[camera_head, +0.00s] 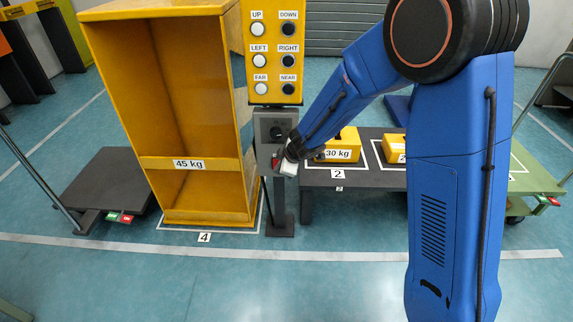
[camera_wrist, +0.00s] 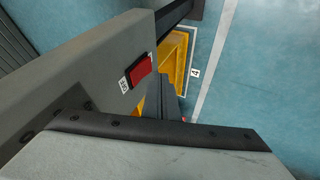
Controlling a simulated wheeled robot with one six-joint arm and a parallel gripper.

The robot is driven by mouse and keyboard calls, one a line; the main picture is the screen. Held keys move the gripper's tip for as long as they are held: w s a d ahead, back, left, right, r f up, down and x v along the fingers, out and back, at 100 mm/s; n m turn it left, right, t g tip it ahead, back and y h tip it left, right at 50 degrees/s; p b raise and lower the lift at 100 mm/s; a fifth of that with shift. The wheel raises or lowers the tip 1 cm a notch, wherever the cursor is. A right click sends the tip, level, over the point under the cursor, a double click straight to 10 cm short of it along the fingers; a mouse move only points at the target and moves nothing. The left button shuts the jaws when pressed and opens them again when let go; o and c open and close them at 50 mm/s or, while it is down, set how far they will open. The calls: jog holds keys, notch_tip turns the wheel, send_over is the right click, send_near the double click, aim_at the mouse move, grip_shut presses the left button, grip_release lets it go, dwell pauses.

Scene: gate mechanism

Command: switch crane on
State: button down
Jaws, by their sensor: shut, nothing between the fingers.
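A grey control box (camera_head: 272,125) stands on a post below the yellow crane button panel (camera_head: 275,50). It has a dark round knob (camera_head: 277,132) on its front. In the wrist view, a red switch (camera_wrist: 139,70) with a small white label beside it sits on the face of the grey box (camera_wrist: 85,75). My gripper (camera_head: 286,166) is shut and empty at the lower front of the box, close to the red switch. Whether it touches the switch cannot be told; the fingertips are partly hidden.
A tall yellow 45 kg frame (camera_head: 175,110) stands left of the box. A dark low table (camera_head: 370,177) with yellow weights, one marked 30 kg (camera_head: 345,140), is to the right. A dark cart (camera_head: 105,185) is at far left. The floor in front is clear.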

jog(key=s+v, duration=0.1)
jog(key=v, duration=0.9)
jog(key=shift+s, duration=0.3)
dwell(0.4)
